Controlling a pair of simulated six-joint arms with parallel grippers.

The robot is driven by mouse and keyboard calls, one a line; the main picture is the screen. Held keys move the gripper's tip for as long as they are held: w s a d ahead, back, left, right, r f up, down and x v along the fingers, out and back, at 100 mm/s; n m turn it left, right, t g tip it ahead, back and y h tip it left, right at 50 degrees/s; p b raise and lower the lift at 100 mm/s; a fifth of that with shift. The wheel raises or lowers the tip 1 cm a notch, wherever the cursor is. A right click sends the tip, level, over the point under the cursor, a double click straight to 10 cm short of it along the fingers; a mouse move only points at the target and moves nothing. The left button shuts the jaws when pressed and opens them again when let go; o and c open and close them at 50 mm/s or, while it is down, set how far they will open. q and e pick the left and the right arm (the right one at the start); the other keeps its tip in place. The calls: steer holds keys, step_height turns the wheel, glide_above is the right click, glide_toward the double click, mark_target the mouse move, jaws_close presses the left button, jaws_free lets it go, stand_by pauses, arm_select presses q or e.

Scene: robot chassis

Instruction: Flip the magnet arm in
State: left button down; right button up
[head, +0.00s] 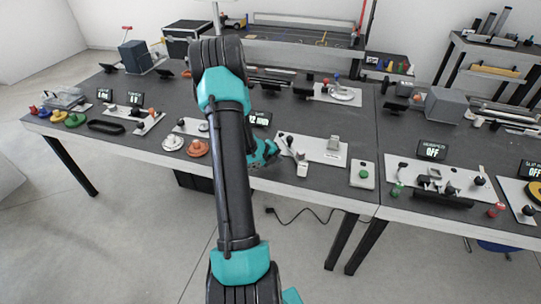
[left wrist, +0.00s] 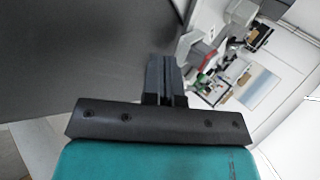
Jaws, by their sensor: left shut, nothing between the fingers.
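My left arm reaches up from the bottom centre of the head view and bends down at the table. Its teal gripper (head: 270,155) is near the table's front edge, its fingertips small and partly hidden. In the left wrist view the dark fingers (left wrist: 165,78) are together with nothing between them. Just right of the gripper lies a white plate (head: 325,150) with a light block (head: 333,142) and a short pale arm with a dark knob (head: 290,141). This may be the magnet arm, but I cannot tell for sure. My right gripper is not in view.
A small white box with a green button (head: 362,173) stands right of the plate. A display (head: 259,119) is behind the gripper. White and orange discs (head: 197,148) lie to the left. Another fixture with an OFF display (head: 432,150) is on the right table. A cable hangs below the front edge.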

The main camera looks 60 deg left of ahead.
mark_target(293, 158)
arm_select(q)
steer(key=shift+w+f, duration=0.15)
steer(key=shift+w, duration=1.05)
steer(key=shift+w+f, duration=0.15)
steer(key=shift+w, duration=1)
